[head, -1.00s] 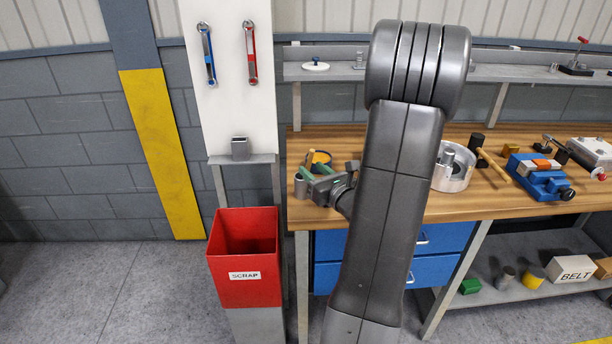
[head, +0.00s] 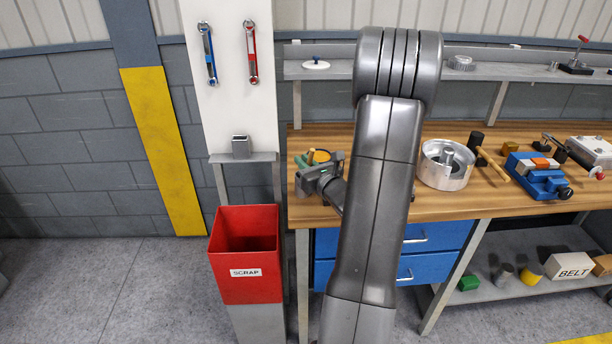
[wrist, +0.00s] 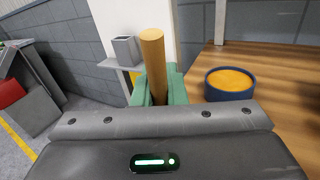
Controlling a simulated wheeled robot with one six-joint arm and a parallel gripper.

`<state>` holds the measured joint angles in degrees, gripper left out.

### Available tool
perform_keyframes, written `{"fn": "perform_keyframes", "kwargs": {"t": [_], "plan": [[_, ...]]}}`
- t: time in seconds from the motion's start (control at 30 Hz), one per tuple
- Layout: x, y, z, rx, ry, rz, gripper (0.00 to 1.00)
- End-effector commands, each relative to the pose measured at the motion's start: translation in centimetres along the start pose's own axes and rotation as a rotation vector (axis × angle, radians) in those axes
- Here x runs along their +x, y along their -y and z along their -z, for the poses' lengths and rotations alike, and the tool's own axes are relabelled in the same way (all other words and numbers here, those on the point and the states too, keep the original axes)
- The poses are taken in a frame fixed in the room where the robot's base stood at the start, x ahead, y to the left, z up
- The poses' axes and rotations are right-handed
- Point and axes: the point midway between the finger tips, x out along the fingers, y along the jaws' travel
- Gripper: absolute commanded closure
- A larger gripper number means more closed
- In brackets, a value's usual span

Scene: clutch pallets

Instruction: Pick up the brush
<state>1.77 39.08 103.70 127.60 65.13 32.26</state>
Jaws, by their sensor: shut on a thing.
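The brush shows as a light wooden cylindrical handle (wrist: 153,58), standing nearly upright and a little tilted in the wrist view. My gripper (wrist: 157,88) is shut on this handle, with its green fingers on both sides. In the head view my gripper (head: 309,164) is over the left end of the workbench, and only a small piece of the handle shows there. The brush's lower end is hidden behind my gripper, so I cannot tell whether it touches the bench.
A blue round tub with yellow content (wrist: 230,82) stands close right of the brush. The wooden workbench (head: 450,205) holds a round metal housing (head: 431,172), a hammer (head: 492,163) and a blue vise (head: 540,180). A red scrap bin (head: 245,280) stands left of the bench.

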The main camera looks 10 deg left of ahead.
Motion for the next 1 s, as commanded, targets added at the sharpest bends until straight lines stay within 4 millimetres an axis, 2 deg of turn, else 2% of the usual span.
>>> {"fn": "perform_keyframes", "kwargs": {"t": [0.2, 0.33, 0.8, 1.0], "plan": [[0.0, 0.0, -0.1, 0.000, 0.001, 0.000, 1.00], [0.0, -0.1, -1.0, -0.003, 0.002, 0.000, 1.00], [0.0, -0.6, -8.4, -0.005, 0.003, -0.001, 1.00], [0.0, -0.6, -9.8, -0.002, 0.001, 0.000, 1.00]]}}
